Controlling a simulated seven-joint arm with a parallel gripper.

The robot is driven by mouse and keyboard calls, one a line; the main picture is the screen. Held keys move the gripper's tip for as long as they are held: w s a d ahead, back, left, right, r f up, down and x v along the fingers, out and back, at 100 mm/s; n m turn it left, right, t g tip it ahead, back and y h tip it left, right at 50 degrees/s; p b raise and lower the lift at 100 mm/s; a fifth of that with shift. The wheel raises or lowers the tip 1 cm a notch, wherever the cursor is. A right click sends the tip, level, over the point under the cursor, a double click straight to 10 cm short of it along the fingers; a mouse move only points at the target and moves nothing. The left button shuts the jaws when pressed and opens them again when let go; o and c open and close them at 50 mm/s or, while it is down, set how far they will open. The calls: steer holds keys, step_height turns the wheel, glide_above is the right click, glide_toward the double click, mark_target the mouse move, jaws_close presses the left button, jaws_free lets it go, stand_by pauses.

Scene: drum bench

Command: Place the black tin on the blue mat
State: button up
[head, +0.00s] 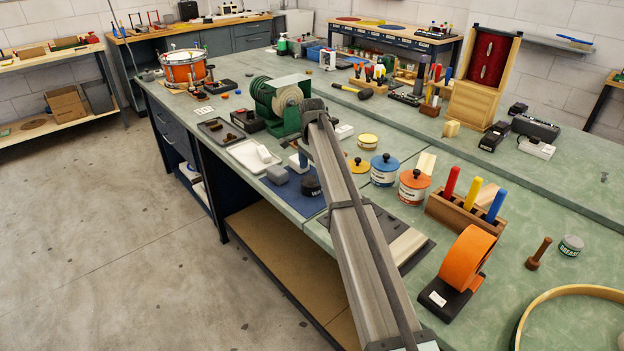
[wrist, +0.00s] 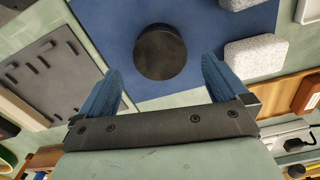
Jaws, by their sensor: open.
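The black tin (wrist: 159,52) shows round and dark from above in the wrist view, with the blue mat (wrist: 110,30) all around it. In the head view the tin (head: 311,186) appears to stand upright on the mat (head: 284,194), partly hidden by my arm. My gripper (wrist: 161,72) is open, its two blue fingers apart to either side of the picture. The tin lies just beyond the fingertips, between their lines, and neither finger appears to touch it. In the head view my arm hides most of the gripper.
A grey block (head: 277,174) sits on the mat near the tin; two pale speckled blocks show right of the tin in the wrist view. A white tray (head: 243,153) lies behind the mat. Orange (head: 413,186) and blue-lidded (head: 384,169) canisters stand to the right.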

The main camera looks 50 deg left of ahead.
mark_target(312, 181)
step_height(312, 181, up, 7)
stand_by(0.3)
